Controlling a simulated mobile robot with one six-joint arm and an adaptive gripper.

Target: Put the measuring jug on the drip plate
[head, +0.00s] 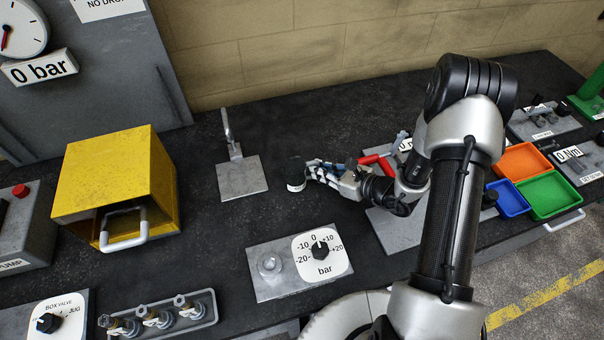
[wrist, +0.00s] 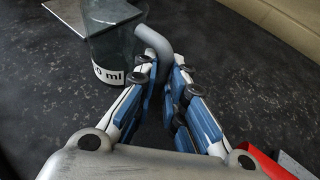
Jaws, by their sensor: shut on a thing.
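The measuring jug (head: 296,178) is a small dark see-through cup with a white label, in the middle of the bench. In the wrist view the jug (wrist: 112,40) shows a "0 ml" label and a grey curved handle (wrist: 157,45). My gripper (head: 311,172) is to the right of the jug. Its blue-padded fingers (wrist: 165,78) are shut on the handle. The jug looks upright; I cannot tell whether its base touches the bench. A flat grey plate (head: 235,186), likely the drip plate, lies to the left of the jug, with a bent metal spout (head: 230,135) at its back.
A yellow box (head: 115,180) with a handle stands at the left. A bar dial panel (head: 298,262) lies in front of the jug. A red-handled item (head: 378,162) is near my forearm. Colored trays (head: 525,160) are at the right. Bare bench lies between jug and plate.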

